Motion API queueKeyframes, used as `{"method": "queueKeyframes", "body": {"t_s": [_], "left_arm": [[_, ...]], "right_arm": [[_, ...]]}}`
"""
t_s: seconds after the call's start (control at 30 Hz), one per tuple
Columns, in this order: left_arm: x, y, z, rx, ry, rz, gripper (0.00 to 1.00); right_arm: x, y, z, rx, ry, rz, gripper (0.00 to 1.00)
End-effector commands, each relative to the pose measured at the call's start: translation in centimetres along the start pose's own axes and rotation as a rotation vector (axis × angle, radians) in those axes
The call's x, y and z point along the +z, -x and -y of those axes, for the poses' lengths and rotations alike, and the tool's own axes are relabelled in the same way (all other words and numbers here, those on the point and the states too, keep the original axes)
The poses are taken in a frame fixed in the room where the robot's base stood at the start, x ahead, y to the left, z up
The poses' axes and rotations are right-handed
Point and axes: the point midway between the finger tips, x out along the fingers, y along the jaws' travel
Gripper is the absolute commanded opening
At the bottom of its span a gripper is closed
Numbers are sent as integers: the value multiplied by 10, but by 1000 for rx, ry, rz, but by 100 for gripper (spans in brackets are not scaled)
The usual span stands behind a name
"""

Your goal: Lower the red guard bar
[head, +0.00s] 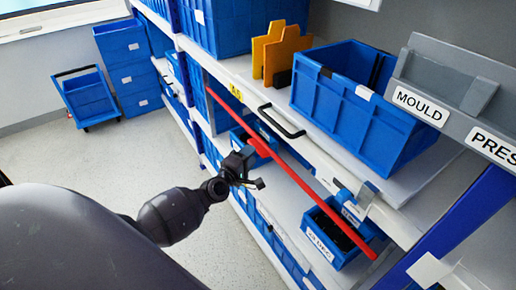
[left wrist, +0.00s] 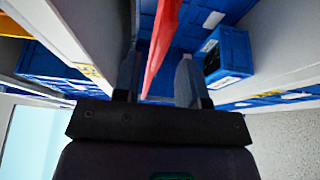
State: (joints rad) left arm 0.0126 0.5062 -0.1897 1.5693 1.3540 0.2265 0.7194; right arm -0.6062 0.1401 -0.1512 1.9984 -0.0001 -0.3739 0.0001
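The red guard bar (head: 291,172) runs slantwise across the front of the shelf rack in the head view, from the upper left to the lower right. My left gripper (head: 256,168) is at the bar, near its middle part. In the left wrist view the two fingers (left wrist: 157,85) are spread apart, and the red bar (left wrist: 162,45) shows between them with gaps on both sides. I cannot tell how deep the bar sits between the fingers. My right gripper is not in view.
Blue bins (head: 345,100) stand on the upper shelf, and a smaller labelled bin (head: 331,240) sits on the shelf behind the bar. A black handle (head: 281,121) is on the shelf edge. A blue cart (head: 88,98) stands on open floor at the left.

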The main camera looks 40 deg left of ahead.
Motion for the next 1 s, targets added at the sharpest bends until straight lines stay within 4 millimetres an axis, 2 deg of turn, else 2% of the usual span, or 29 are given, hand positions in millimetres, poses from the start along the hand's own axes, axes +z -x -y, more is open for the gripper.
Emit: {"method": "queueKeyframes", "body": {"t_s": [0.1, 0.3, 0.73, 1.0], "left_arm": [[0, -19, 1, 0, 0, 1, 38], [0, -39, 1, -1, -1, 1, 38], [0, -47, 0, -1, -1, 1, 38], [0, -47, 0, -1, -1, 1, 0]], "right_arm": [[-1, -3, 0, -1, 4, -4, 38], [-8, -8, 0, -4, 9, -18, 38], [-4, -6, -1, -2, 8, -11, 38], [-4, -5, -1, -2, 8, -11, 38]]}}
